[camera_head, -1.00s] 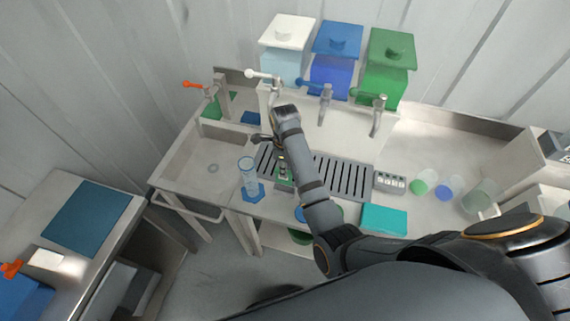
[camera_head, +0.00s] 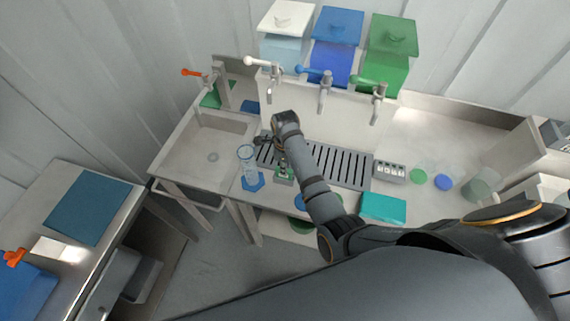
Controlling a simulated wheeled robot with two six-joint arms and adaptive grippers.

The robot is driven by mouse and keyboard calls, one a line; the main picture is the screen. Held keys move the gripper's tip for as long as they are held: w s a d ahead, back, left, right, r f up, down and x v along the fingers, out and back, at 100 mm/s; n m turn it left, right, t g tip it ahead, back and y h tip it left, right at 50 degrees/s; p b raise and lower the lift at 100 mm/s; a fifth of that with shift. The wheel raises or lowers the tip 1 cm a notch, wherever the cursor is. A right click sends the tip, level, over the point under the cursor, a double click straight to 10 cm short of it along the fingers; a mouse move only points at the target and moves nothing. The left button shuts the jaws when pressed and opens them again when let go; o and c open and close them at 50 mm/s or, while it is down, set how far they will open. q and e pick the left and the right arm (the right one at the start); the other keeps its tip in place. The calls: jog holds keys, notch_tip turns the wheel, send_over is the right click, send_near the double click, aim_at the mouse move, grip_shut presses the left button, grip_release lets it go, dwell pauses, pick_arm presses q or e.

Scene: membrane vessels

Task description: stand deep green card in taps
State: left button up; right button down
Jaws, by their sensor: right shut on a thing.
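My right gripper (camera_head: 282,158) points down beside my forearm, above the front left of the slotted drain grille. It is shut on a small green piece, which looks like the deep green card (camera_head: 284,174). My arm hides part of it. The taps stand in a row along the back panel: one with a white lever (camera_head: 275,76), one blue (camera_head: 324,88), one green (camera_head: 378,98). The card is in front of them and apart from them. My left gripper is not in view.
The slotted grille (camera_head: 345,166) lies under the taps. A clear blue-tinted cylinder (camera_head: 246,160) stands on a blue base left of my gripper. A sink (camera_head: 205,155) is farther left. A teal box (camera_head: 384,207) and a small rack (camera_head: 389,171) are on the right.

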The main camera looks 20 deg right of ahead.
jog(key=shift+f, duration=0.3)
dwell(0.6)
jog(key=c, duration=1.2)
grip_release()
jog(key=shift+r, duration=0.1)
notch_tip(320, 180, up, 12)
jog(key=shift+f, duration=0.1)
